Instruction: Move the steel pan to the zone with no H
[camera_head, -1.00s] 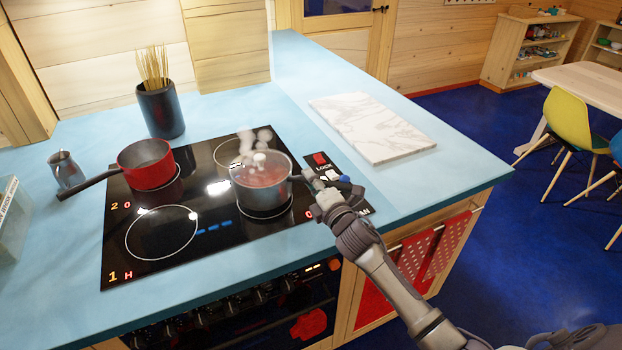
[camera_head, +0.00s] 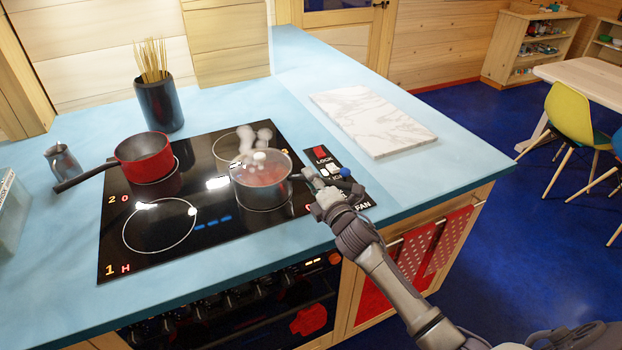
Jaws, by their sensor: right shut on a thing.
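The steel pan (camera_head: 262,190) has a glass lid with a pale knob and sits on the right side of the black cooktop (camera_head: 210,238), at the front right zone. Steam rises from it. My right gripper (camera_head: 314,180) is at the right of the pan, shut on its short dark handle. The front left zone (camera_head: 160,226) is empty and marked "1 H" in red. The back left zone is marked "2 0" and bears a red pan (camera_head: 143,160). The back right zone (camera_head: 228,147) shows a ring partly behind steam; its label is mostly hidden.
A control panel (camera_head: 322,155) with a red switch and a blue knob lies right of the cooktop. A marble board (camera_head: 372,120) lies behind it. A utensil pot (camera_head: 160,105) and a small metal jug (camera_head: 62,162) stand left. Blue counter is clear along the front.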

